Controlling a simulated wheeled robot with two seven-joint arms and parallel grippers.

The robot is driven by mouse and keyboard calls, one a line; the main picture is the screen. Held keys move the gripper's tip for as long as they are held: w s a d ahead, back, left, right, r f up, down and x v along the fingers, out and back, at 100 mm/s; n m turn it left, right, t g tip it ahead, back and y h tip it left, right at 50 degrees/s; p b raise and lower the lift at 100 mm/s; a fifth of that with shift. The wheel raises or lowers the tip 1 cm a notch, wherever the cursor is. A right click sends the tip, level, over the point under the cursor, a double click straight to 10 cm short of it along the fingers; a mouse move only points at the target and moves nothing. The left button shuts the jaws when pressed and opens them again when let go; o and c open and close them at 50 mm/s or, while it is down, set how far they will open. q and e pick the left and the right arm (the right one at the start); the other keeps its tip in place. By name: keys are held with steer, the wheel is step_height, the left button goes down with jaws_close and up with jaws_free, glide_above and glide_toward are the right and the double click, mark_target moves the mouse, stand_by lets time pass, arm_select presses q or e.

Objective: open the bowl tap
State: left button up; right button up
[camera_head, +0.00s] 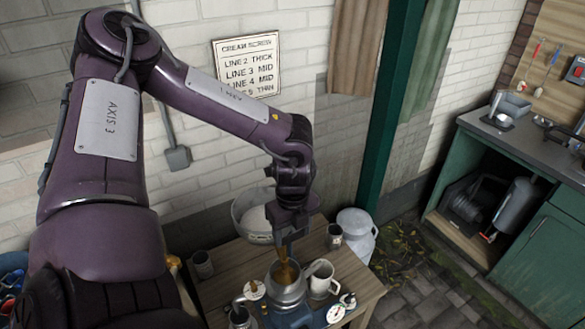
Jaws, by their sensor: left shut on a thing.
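My left gripper (284,243) points down over the wooden table and is shut on a brass-coloured piece (284,271). This piece stands upright at the mouth of a round grey metal vessel (287,291); I cannot tell whether it is the bowl tap. A large pale bowl (246,212) sits just behind and left of the gripper, partly hidden by my wrist. No other tap can be made out. My right gripper is not in view.
A sign (249,66) hangs on the wall. A green cabinet (545,246) is at right.

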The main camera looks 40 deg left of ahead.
arm_select(q)
steer(key=shift+f+m+b, duration=0.15)
steer(key=shift+m+b, duration=0.25)
steer(key=shift+b, duration=0.25)
steer(key=shift+s+d+r+m+b, duration=0.1)
steer(key=shift+s+d+m+b, duration=0.25)
steer(key=shift+m+b, duration=1.95)
steer(key=shift+s+d+r+m+b, duration=0.15)
steer(key=shift+s+m+b, duration=0.85)
steer(key=shift+m, duration=2.3)
steer(key=shift+s+d+f+m+b, duration=0.1)
steer(key=shift+d+m+b, duration=0.2)
steer(key=shift+m+b, duration=2.2)
steer(key=shift+m+p, duration=0.35)
steer(key=shift+m, duration=0.15)
steer(key=o, duration=1)
steer(key=shift+r, duration=0.15)
